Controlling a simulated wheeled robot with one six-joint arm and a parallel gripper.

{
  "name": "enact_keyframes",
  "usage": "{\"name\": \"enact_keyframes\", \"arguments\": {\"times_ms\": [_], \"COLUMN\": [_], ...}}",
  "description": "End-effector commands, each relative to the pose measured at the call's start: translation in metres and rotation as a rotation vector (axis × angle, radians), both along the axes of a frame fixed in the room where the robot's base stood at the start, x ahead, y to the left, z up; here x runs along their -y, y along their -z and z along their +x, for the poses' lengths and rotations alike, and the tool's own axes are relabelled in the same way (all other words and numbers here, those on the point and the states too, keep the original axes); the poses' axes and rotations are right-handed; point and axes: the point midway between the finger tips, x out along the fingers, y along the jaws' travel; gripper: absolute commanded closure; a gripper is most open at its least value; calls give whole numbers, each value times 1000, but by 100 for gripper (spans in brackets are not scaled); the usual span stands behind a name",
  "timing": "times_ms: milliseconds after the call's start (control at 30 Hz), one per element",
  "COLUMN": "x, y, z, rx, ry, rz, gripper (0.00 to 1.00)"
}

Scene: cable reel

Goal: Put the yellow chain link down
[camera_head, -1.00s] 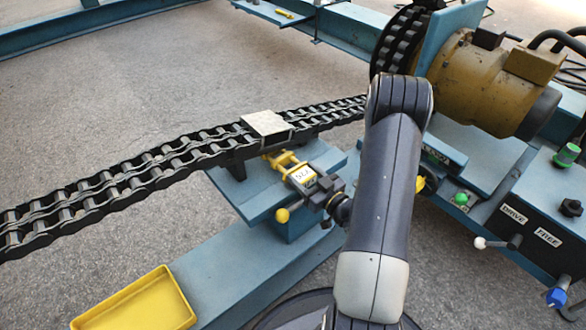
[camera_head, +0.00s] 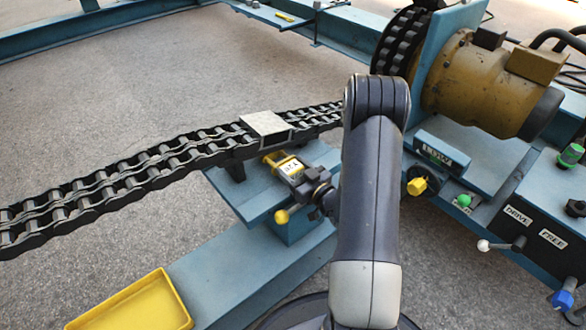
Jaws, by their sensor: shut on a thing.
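My gripper (camera_head: 277,160) is shut on the yellow chain link (camera_head: 274,157), held at the chain's near side, just below the pale plate (camera_head: 264,123). Only a small part of the link shows; the gripper and perhaps the chain hide the rest. I cannot tell whether the link touches the chain or the blue stand. The dark double-row chain (camera_head: 120,180) runs from the left edge to the sprocket (camera_head: 403,42), crossing over the blue stand (camera_head: 240,188).
A yellow tray (camera_head: 183,312) sits at the lower left on the blue beam (camera_head: 235,275). A yellow ball knob (camera_head: 281,216) is near the gripper. The motor (camera_head: 475,85) and control box (camera_head: 540,215) stand to the right. Grey floor is open behind the chain.

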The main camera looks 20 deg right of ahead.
Motion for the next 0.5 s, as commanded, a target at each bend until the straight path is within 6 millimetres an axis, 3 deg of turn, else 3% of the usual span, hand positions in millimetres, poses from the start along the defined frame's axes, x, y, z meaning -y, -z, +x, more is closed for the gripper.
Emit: {"name": "enact_keyframes", "arguments": {"times_ms": [100, 133, 367, 500], "x": [0, 0, 0, 0], "y": [4, 3, 3, 3], "z": [0, 0, 0, 0], "rx": [3, 0, 0, 0], "ry": [0, 0, 0, 0], "rz": [0, 0, 0, 0], "gripper": [78, 40, 22, 20]}}
